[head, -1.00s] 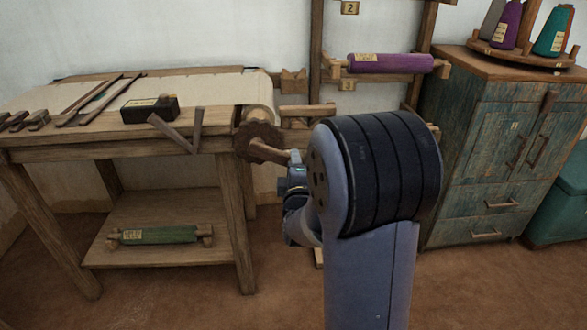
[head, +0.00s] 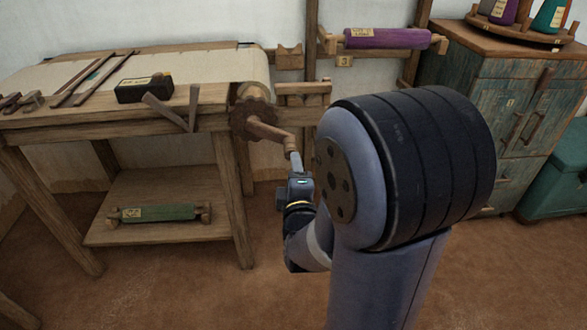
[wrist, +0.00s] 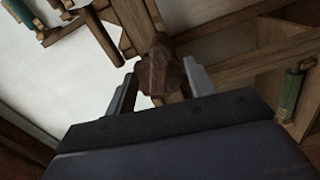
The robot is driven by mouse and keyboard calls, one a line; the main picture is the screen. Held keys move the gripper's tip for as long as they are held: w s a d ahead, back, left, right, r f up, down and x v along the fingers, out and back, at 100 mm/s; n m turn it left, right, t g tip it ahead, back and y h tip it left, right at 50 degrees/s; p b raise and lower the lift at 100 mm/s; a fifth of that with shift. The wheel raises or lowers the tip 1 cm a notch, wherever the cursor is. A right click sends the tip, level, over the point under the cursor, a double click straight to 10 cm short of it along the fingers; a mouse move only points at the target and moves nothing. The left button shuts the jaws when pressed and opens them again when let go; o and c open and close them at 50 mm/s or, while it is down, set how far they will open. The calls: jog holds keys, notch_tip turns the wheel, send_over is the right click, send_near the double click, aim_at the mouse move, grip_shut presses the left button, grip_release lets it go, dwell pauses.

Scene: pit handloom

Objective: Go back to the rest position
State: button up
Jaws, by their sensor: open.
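My gripper (head: 296,162) hangs at the right end of the loom, just below the free end of a wooden crank handle (head: 272,133). The handle joins a dark toothed wheel (head: 250,118) on the end of the loom's roller. In the wrist view my gripper (wrist: 160,84) has its two fingers apart. A brown faceted wooden knob (wrist: 158,68), which looks like the handle's end, shows between and beyond the fingertips. I cannot tell whether the fingers touch it. My arm's large elbow hides part of the middle and right of the head view.
The loom table (head: 110,125) carries sticks and a black box (head: 145,86); a green roll (head: 158,212) lies on its lower shelf. A purple roll (head: 385,38) rests on a wall rack. A teal cabinet (head: 510,110) stands right. Floor in front of the loom is open.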

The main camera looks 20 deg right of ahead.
aim_at(290, 146)
jog(key=b+x, duration=0.1)
jog(key=x, duration=1)
jog(key=shift+s, duration=0.1)
jog(key=p+v, duration=0.1)
jog(key=v, duration=1)
jog(key=b+x, duration=0.1)
jog(key=x, duration=1)
jog(key=shift+f+b, duration=0.1)
jog(key=shift+b, duration=0.2)
jog(key=shift+a+f+m, duration=0.3)
jog(key=shift+f+m, duration=0.25)
jog(key=shift+m, duration=0.25)
